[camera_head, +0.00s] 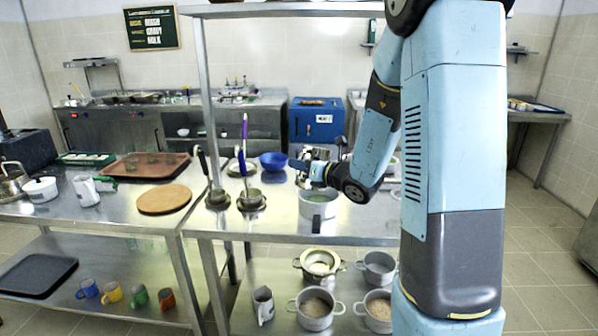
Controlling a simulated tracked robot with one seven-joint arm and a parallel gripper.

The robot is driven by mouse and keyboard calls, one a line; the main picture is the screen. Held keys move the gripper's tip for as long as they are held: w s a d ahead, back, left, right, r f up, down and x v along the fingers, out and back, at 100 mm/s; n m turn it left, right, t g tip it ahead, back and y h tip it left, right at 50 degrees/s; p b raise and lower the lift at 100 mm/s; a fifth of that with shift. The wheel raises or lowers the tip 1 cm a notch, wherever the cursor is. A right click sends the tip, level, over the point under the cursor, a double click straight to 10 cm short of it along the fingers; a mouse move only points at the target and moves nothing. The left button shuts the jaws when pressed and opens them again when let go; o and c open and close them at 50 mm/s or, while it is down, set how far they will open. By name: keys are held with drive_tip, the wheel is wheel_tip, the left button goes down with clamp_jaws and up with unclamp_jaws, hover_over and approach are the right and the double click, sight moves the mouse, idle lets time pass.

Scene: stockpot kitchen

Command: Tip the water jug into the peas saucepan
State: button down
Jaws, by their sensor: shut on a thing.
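The peas saucepan (318,208) is a grey metal pan on the middle steel table, with green contents showing inside. My gripper (303,168) is just above its back left rim, coming in from the right. It is shut on a small, partly hidden metal vessel, which I take to be the water jug (320,154). My wrist and forearm cover part of it. I cannot tell clearly how far it is tilted or whether water is flowing.
Another jug (86,190) and a round board (165,199) are on the left table. Several pots (315,308) and a jug (263,305) fill the lower shelf.

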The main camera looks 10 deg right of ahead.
sight(303, 151)
drive_tip(key=shift+r+m, duration=0.4)
drive_tip(key=shift+r, duration=0.3)
drive_tip(key=r+m, duration=0.1)
drive_tip(key=w+d+r+m+g, duration=0.1)
drive_tip(key=m, duration=0.1)
drive_tip(key=shift+r, duration=0.2)
drive_tip(key=shift+w+d+r+m, duration=0.15)
drive_tip(key=shift+d+m, duration=0.05)
drive_tip(key=shift+m, duration=0.2)
drive_tip(key=m, duration=0.1)
drive_tip(key=w+d+m, duration=0.1)
drive_tip(key=w+d+m+g, duration=0.1)
drive_tip(key=shift+w+d+r+y, duration=0.15)
drive_tip(key=shift+d+r+y, duration=0.05)
drive_tip(key=shift+r+y, duration=0.1)
drive_tip(key=w+d+m+g+y, duration=0.2)
drive_tip(key=w+d+m, duration=0.6)
drive_tip(key=w+d, duration=0.1)
drive_tip(key=shift+d+f+m, duration=0.2)
drive_tip(key=shift+f+m, duration=0.1)
drive_tip(key=shift+f, duration=0.1)
drive_tip(key=shift+w, duration=0.1)
idle(0.4)
idle(2.1)
